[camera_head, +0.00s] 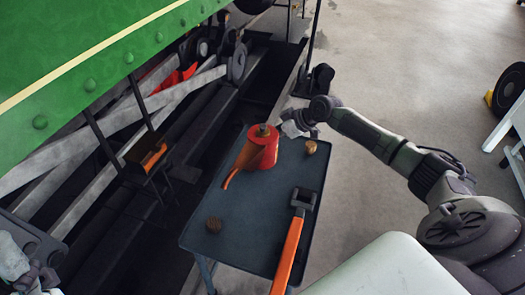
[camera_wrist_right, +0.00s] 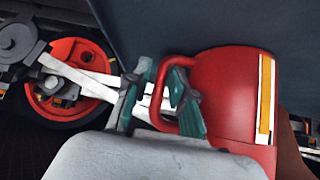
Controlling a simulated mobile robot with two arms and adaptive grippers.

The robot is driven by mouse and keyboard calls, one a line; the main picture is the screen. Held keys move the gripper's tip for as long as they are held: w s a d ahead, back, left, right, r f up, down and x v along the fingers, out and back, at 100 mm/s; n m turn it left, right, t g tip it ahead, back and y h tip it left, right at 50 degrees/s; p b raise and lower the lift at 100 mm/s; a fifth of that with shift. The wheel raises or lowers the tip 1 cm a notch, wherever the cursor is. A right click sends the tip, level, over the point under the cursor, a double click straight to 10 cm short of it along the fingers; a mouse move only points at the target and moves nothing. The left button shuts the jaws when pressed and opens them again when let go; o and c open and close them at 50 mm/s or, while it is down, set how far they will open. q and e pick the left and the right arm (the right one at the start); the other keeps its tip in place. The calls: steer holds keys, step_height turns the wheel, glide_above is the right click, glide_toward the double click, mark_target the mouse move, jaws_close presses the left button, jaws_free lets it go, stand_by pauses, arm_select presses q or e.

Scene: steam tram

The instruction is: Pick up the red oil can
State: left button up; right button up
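The red oil can (camera_head: 262,152) stands on the dark tray table (camera_head: 242,245), its spout pointing to the lower left. My right gripper (camera_head: 296,125) is at the can's upper right. In the right wrist view, the can (camera_wrist_right: 225,95) fills the right side, with its red loop handle (camera_wrist_right: 157,100) toward the middle. The fingers of my right gripper (camera_wrist_right: 160,98) are apart, one on each side of the handle's upright part. Firm contact is not visible. My left gripper (camera_head: 35,278) is at the lower left corner, partly cut off, far from the can.
A long orange-handled tool (camera_head: 290,245) lies along the table's right side. Open floor (camera_head: 410,60) lies behind and right.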

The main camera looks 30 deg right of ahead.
jaws_close()
steer(key=shift+r, duration=0.1)
steer(key=shift+r, duration=0.15)
